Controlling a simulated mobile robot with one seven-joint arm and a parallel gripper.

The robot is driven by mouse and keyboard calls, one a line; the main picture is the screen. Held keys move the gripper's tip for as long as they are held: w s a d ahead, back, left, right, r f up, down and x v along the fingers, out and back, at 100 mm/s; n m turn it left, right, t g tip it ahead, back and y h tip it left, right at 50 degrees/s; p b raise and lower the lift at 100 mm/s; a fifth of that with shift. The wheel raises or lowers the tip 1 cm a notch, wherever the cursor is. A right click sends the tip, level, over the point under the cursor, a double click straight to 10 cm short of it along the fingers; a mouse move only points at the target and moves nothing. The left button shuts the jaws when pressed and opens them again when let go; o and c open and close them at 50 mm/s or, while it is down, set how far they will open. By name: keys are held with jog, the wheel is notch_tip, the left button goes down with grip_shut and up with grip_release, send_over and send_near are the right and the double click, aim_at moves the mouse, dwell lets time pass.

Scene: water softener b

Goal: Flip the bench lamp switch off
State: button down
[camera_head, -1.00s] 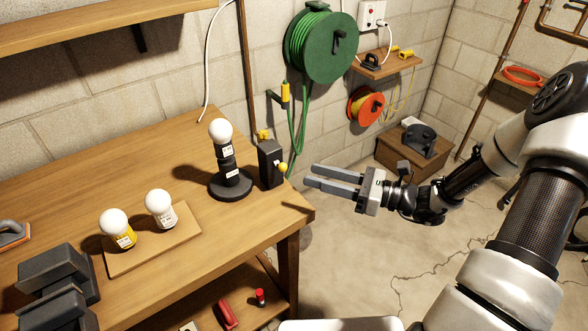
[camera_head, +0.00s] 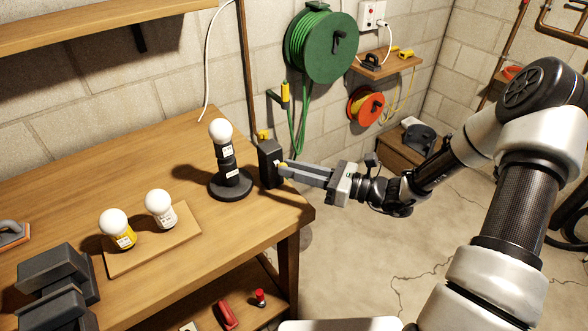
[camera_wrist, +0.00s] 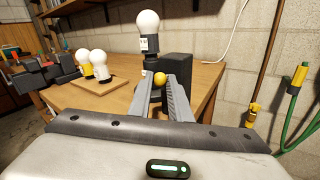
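The bench lamp (camera_head: 230,178) stands upright near the table's right end, with a white bulb (camera_head: 220,132) on a black stem and round base. Whether the bulb is lit I cannot tell. Beside it is a black switch box (camera_head: 270,165) with a small yellow knob (camera_head: 283,167) on its right side. The box (camera_wrist: 175,68) and knob (camera_wrist: 160,79) also show in the wrist view. My gripper (camera_head: 287,171) is at the knob, fingers pointing at the box. In the wrist view the fingers (camera_wrist: 161,82) are parted, with the knob between their tips; contact is unclear.
Two bulbs (camera_head: 118,225) (camera_head: 158,205) stand on a wooden board (camera_head: 190,236) left of the lamp. Dark blocks (camera_head: 55,275) lie at the table's front left. A green hose reel (camera_head: 320,45) hangs on the wall behind. Open floor lies right of the table.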

jog(key=shift+f+n+y+b, duration=0.3)
jog(key=shift+f+y+b, duration=0.2)
jog(key=shift+f+b, duration=0.55)
jog(key=shift+f+n+t+y+b, duration=0.15)
jog(key=shift+n+t+y+b, duration=0.25)
jog(key=shift+b, duration=0.6)
jog(key=n+y+b, duration=0.2)
jog(key=shift+f+b, duration=0.35)
jog(key=shift+b, duration=0.05)
jog(key=shift+r+y, duration=0.15)
jog(key=shift+y, duration=0.35)
jog(key=c, duration=1.6)
grip_release()
jog(key=shift+c, duration=0.2)
jog(key=shift+d, duration=0.15)
